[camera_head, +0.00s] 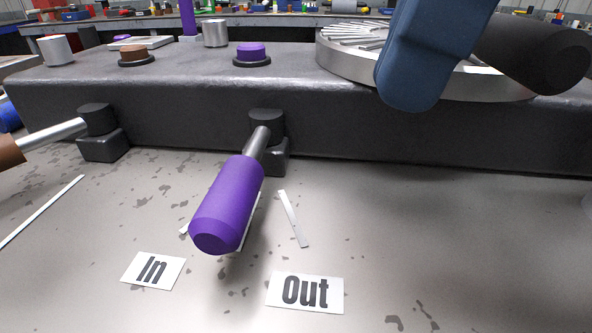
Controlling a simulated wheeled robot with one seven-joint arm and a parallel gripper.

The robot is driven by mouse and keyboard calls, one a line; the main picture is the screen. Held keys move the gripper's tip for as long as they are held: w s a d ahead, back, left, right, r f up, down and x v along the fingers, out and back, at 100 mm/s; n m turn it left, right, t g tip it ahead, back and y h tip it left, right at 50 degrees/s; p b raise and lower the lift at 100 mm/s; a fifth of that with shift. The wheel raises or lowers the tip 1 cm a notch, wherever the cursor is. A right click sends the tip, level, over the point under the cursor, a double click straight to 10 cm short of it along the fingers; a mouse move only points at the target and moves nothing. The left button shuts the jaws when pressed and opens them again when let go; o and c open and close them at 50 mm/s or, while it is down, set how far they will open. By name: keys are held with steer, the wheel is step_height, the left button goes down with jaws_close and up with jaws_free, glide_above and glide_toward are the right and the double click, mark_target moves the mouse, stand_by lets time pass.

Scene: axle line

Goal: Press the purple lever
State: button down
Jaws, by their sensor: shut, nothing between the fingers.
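The purple lever (229,204) has a thick purple grip on a grey metal rod. The rod comes out of a black pivot block (267,125) on the front face of the dark bench. The grip points toward me and slightly left, above the light floor. Nothing touches it. A blue and dark link of my arm enters at the upper right, apart from the lever. I cannot see the fingers of my gripper.
A brown-ended lever (52,131) sticks out at the left. "In" (153,271) and "Out" (306,292) labels lie on the floor. The dark bench (180,105) carries a purple button (251,52), a brown button (134,53) and a round metal turntable (345,62).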

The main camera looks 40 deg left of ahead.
mark_target(248, 164)
steer(key=shift+f, duration=0.1)
steer(key=b+x, duration=0.2)
steer(key=x, duration=0.7)
steer(key=shift+s+a+f, duration=0.1)
steer(key=shift+s+f, duration=0.05)
steer(key=shift+f, duration=0.15)
steer(key=s+a, duration=0.1)
steer(key=a, duration=0.1)
steer(key=shift+s+a+r+b, duration=0.25)
steer(key=shift+b, duration=0.05)
steer(key=shift+s+a+r, duration=0.15)
steer(key=shift+s+a, duration=0.1)
steer(key=shift+a, duration=0.15)
steer(key=shift+a, duration=0.1)
